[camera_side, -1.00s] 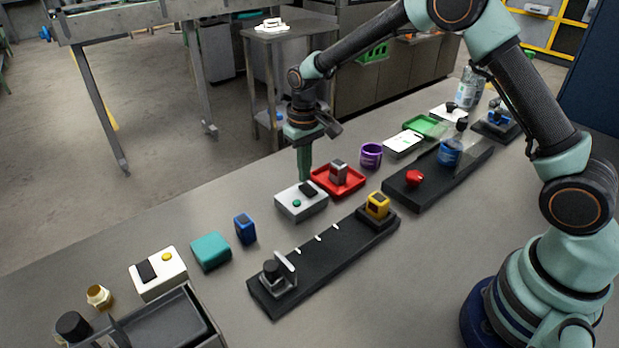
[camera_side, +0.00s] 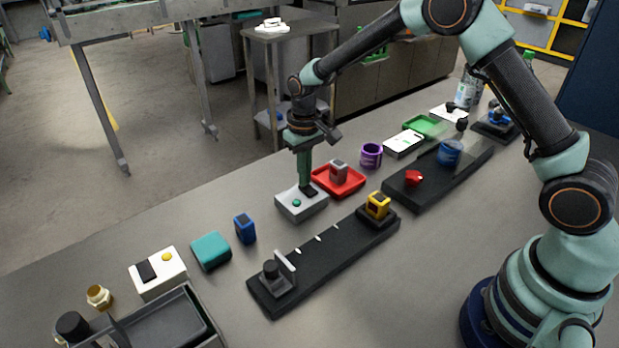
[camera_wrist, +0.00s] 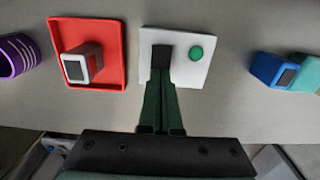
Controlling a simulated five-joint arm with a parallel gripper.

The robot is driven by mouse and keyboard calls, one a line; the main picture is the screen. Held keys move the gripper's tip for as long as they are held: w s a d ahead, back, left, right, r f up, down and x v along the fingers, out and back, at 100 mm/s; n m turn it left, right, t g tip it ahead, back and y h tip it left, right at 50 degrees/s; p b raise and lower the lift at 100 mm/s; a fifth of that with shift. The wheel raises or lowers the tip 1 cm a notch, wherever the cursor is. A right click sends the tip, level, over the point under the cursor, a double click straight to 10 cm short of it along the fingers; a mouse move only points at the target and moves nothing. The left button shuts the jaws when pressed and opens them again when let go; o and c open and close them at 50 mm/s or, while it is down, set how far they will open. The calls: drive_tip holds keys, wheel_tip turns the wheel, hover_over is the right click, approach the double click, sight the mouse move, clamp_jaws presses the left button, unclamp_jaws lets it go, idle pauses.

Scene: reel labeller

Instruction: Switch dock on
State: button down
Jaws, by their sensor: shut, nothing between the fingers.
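A light grey switch box (camera_side: 290,208) with a dark rocker (camera_wrist: 161,60) and a round green button or lamp (camera_side: 297,203) stands mid-table. My gripper (camera_side: 306,184) is shut and points straight down, its green fingertips at the rocker on this box. In the wrist view the shut fingers (camera_wrist: 162,82) reach the near end of the rocker and cover part of it. I cannot tell whether they touch it or which way it is tipped. A second, white box (camera_side: 160,282) with a dark rocker and a yellow button or lamp stands at the lower left.
A red tray (camera_side: 352,187) with a grey block (camera_side: 338,171) sits right beside the box. A purple ring-like cup (camera_side: 371,155), blue block (camera_side: 245,229) and teal block (camera_side: 211,251) stand nearby. A black rail (camera_side: 330,258) with a yellow block (camera_side: 377,205) lies in front.

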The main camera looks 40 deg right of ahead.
drive_tip(key=shift+f, duration=0.25)
drive_tip(key=shift+r, duration=3.55)
drive_tip(key=s+d+r+t, duration=0.3)
drive_tip(key=s+r, duration=0.5)
drive_tip(key=r, duration=0.4)
drive_tip(key=s+d+r+t, duration=0.1)
drive_tip(key=s+d+t, duration=0.1)
drive_tip(key=s, duration=1)
drive_tip(key=shift+d+r+t, duration=0.25)
drive_tip(key=shift+r+t, duration=0.05)
drive_tip(key=shift+r, duration=0.05)
